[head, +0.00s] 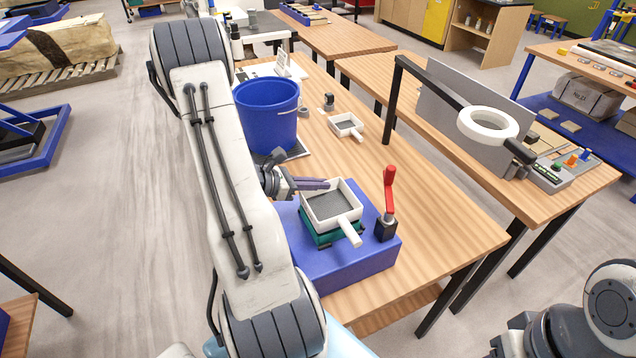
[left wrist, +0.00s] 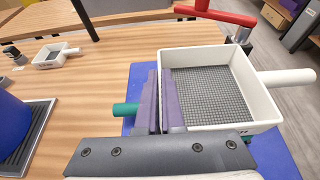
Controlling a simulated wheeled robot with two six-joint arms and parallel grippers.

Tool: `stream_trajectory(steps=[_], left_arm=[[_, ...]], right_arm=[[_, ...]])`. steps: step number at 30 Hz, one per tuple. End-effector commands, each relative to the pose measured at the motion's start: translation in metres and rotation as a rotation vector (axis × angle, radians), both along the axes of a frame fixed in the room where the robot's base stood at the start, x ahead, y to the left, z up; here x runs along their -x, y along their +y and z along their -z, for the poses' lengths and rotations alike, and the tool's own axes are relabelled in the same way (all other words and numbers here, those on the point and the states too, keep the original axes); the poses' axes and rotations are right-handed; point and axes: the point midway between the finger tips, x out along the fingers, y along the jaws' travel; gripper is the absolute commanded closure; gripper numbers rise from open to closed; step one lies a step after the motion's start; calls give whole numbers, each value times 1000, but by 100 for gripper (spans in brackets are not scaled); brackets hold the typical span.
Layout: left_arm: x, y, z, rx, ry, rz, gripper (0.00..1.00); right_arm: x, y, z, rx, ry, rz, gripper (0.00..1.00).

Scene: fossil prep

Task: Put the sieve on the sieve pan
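The sieve (head: 332,204), a white square frame with grey mesh and a white handle, sits over a green pan (head: 318,238) on a blue block (head: 350,270). It also shows in the left wrist view (left wrist: 215,90), its handle pointing right. The pan's green handle (left wrist: 125,110) sticks out at left, pointing away from the sieve's handle. My left gripper (head: 322,184) has its purple fingers (left wrist: 160,100) close together on either side of the sieve's left wall, gripping it. Whether the sieve rests on the pan or hangs just above it is hard to tell. My right gripper's fingers are out of view.
A red-handled lever (head: 389,190) on a black base stands right beside the sieve. A blue bucket (head: 266,115) stands on a grey tray (left wrist: 35,135) farther back. A smaller white sieve (head: 346,125) lies behind. The wooden table (head: 440,220) is clear at the right.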

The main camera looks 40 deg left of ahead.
Motion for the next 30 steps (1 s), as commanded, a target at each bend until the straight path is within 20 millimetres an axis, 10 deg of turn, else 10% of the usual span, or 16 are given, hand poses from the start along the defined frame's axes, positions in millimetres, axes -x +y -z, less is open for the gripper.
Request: stream_trajectory(steps=[8,11,30], left_arm=[[0,0,4,0,0,0,100],[0,0,4,0,0,0,61],[39,17,-17,0,0,-4,61]], right_arm=[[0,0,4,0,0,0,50],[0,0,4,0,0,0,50],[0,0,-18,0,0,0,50]])
